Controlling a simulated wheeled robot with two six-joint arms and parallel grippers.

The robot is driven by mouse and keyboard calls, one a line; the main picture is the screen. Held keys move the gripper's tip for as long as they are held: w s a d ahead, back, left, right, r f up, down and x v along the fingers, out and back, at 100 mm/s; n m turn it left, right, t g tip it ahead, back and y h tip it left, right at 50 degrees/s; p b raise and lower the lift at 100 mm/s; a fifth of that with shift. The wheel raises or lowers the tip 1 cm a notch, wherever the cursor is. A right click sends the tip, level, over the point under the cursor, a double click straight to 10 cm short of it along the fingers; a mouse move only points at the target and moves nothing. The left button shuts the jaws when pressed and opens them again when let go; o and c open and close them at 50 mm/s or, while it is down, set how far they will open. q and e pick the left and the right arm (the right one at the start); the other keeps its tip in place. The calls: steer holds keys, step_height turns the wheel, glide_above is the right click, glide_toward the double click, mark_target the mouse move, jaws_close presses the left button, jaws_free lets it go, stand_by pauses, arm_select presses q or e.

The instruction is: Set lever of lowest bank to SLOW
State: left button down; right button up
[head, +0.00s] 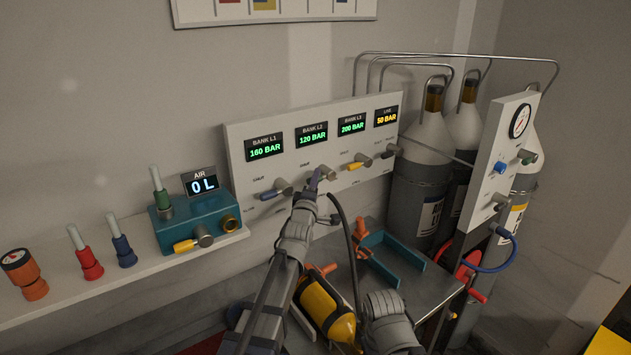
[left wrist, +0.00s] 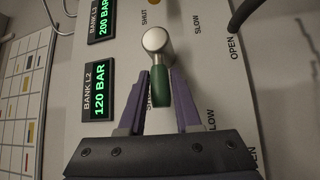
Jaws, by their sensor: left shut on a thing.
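The bank panel (head: 240,145) shows BANK L1 at 160 BAR, BANK L2 at 120 BAR (head: 312,134), BANK L3 at 200 BAR and a yellow display at 50 BAR. L2 has the lowest bank reading. In the left wrist view, the L2 lever (left wrist: 160,88) has a green handle on a round metal hub (left wrist: 156,41). My left gripper (head: 318,180) is at this lever. Its purple fingers (left wrist: 161,103) are shut on the green handle, one on each side. The handle points toward a label partly hidden by the fingers, with SLOW (left wrist: 211,120) to its right.
A blue lever (head: 275,193) and a yellow lever (head: 356,164) flank it. A black hose (head: 346,235) arches close to my left gripper. Gas cylinders (head: 422,150) stand at right. A teal cradle (head: 397,265) and yellow cylinder (head: 325,307) lie below.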

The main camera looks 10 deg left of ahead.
arm_select(q)
steer(key=shift+f, duration=0.15)
steer(key=shift+f+b, duration=0.15)
steer(key=shift+b, duration=0.25)
steer(key=shift+w+d+f+n+t+y+b, duration=0.1)
steer(key=shift+f+n+t+y+b, duration=0.3)
steer(key=shift+n+t+b, duration=0.8)
steer(key=shift+w+d+f+n+t+y+b, duration=0.1)
steer(key=shift+f+n+y+b, duration=0.45)
steer(key=shift+b, duration=1.3)
steer(key=shift+w+d+f+n+t+y+b, duration=0.15)
steer(key=shift+n+t+y+b, duration=0.4)
steer(key=shift+n+b, duration=0.85)
steer(key=shift+s+a, duration=0.1)
steer(key=c, duration=0.6)
jaws_free()
